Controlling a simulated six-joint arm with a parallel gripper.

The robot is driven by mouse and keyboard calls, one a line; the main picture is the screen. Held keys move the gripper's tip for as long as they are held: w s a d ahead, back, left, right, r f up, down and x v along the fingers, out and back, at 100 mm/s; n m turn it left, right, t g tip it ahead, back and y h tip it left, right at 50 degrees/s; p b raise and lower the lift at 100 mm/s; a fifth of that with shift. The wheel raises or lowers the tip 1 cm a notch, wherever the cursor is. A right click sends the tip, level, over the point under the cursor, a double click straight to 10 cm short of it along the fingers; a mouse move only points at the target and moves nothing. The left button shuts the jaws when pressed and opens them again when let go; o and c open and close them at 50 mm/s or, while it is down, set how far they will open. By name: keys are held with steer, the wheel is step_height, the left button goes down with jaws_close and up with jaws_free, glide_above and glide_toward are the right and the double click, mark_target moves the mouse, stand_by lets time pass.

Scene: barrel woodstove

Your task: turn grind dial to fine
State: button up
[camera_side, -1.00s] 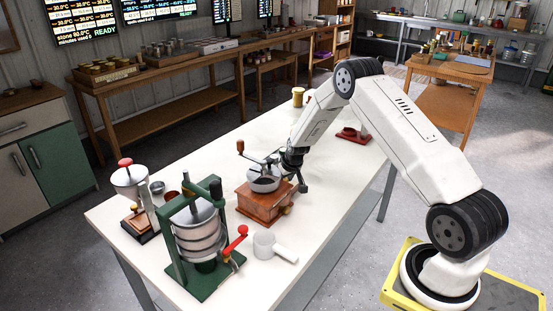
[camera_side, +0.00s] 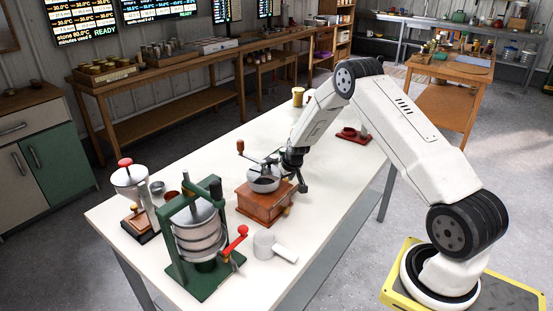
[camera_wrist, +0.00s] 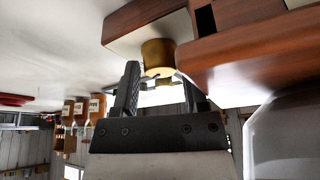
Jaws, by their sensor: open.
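The wooden grinder (camera_side: 262,203) with a metal bowl and a crank with a wooden knob stands on the white table. In the wrist view, its reddish-brown wood (camera_wrist: 240,50) fills the upper right. A round brass knob (camera_wrist: 158,52) sits against the wood there; I cannot tell whether it is the grind dial, and no fine marking is readable. My gripper (camera_wrist: 160,76) is open, with its fingers on either side of the knob's near end. I cannot tell whether they touch it. In the side view, my gripper (camera_side: 301,184) is low at the grinder's right side, partly hidden.
A green-framed press (camera_side: 200,240) with a red-knobbed handle stands in front of the grinder. A white handled cup (camera_side: 265,244) lies near the table's front edge. A red-knobbed device (camera_side: 130,180) stands at left. A red stand (camera_side: 352,135) is behind my arm.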

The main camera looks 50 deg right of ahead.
steer(key=shift+n+y, duration=0.8)
steer(key=shift+n, duration=1.3)
steer(key=shift+s+d+r, duration=0.1)
steer(key=shift+r, duration=0.1)
step_height(320, 180, up, 29)
steer(key=s, duration=0.3)
steer(key=s+a, duration=0.2)
steer(key=a, duration=0.5)
steer(key=shift+a+f+n+y, duration=0.15)
steer(key=shift+n+y, duration=0.15)
steer(key=shift+n, duration=0.1)
